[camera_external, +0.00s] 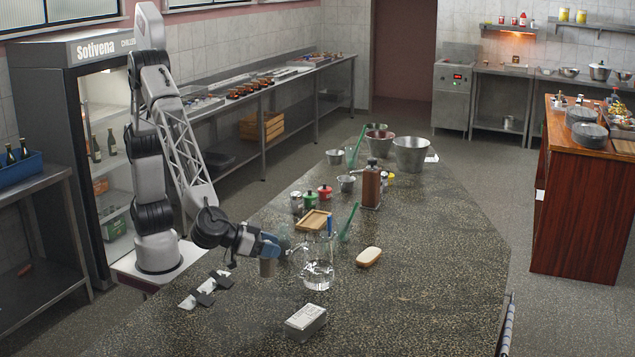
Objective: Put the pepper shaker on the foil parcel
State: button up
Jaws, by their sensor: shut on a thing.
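My gripper (269,252) is low over the left part of the stone counter, shut on a small grey-brown cylinder, which I take to be the pepper shaker (268,268). The shaker hangs below the fingers and looks upright. I cannot tell whether its base clears the counter. A grey block with a pale, marked top (306,320) lies near the front of the counter; it looks like the foil parcel. It is to the right of and nearer the camera than my gripper, and its top is bare.
A clear glass jug (318,274) stands just right of my gripper. Black and silver pieces (206,290) lie at left. The counter around the grey block is clear.

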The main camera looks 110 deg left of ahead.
jog(key=shift+w, duration=0.1)
jog(key=w+d, duration=0.3)
jog(key=w, duration=0.4)
jog(key=w+d+f, duration=0.1)
jog(key=w+d, duration=0.2)
jog(key=w, duration=0.4)
jog(key=shift+w+d+f, duration=0.15)
jog(key=shift+w, duration=0.1)
jog(key=shift+f, duration=1.8)
jog(key=shift+f, duration=0.15)
jog(key=o, duration=1.1)
jog(key=shift+c, duration=0.2)
